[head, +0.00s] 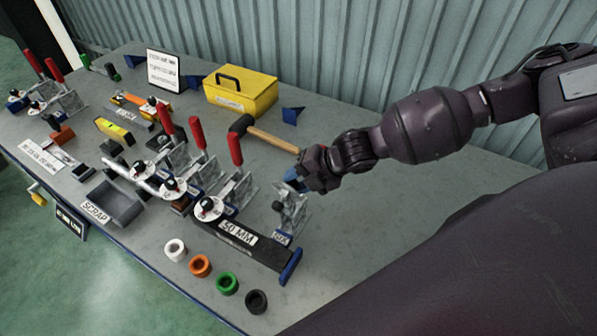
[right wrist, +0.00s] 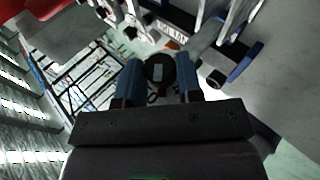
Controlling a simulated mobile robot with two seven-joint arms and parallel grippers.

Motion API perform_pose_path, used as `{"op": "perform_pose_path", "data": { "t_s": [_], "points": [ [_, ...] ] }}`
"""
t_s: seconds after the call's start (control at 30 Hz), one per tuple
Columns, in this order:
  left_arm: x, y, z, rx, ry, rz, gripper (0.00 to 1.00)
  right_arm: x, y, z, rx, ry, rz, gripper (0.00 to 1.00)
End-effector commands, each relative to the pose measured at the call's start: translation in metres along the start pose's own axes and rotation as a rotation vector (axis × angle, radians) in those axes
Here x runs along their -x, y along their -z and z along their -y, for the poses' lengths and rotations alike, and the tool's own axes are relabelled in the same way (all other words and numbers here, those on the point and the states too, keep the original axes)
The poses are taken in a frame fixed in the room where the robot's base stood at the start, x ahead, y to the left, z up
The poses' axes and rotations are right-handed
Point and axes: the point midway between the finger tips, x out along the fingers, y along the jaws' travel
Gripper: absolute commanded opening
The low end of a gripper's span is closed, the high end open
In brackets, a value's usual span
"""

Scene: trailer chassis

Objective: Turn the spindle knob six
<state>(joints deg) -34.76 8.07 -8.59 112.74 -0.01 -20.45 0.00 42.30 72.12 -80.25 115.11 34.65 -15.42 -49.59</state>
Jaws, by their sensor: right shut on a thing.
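A metal clamp (head: 292,212) with a small label reading SIX (head: 281,238) stands at the right end of the row of clamps. My right gripper (head: 291,180) is at the top of this clamp in the head view and hides part of it. In the right wrist view, its two blue fingers are shut on a dark round knob (right wrist: 160,68) with a small red mark, which I take to be spindle knob six. The fingers hide this knob in the head view. My left gripper is not in view.
Several clamps with upright red handles (head: 235,149) stand left of the gripper. A black bar labelled 50 MM (head: 239,238) lies in front, beside several coloured rings (head: 228,284). A hammer (head: 266,135) and a yellow toolbox (head: 240,92) are behind. The table (head: 345,215) is clear at right.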

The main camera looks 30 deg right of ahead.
Motion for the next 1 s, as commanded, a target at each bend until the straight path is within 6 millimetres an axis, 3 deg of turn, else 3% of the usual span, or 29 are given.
{"op": "perform_pose_path", "data": {
  "t_s": [0.23, 1.0],
  "points": [
    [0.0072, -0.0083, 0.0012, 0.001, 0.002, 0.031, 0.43, 0.0000, 0.0001, -0.0065, -0.051, 0.142, 0.004, 0.10],
    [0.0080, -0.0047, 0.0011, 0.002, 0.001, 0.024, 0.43, -0.0031, -0.0004, -0.0100, -0.216, 0.560, 0.017, 0.10]
  ]
}}
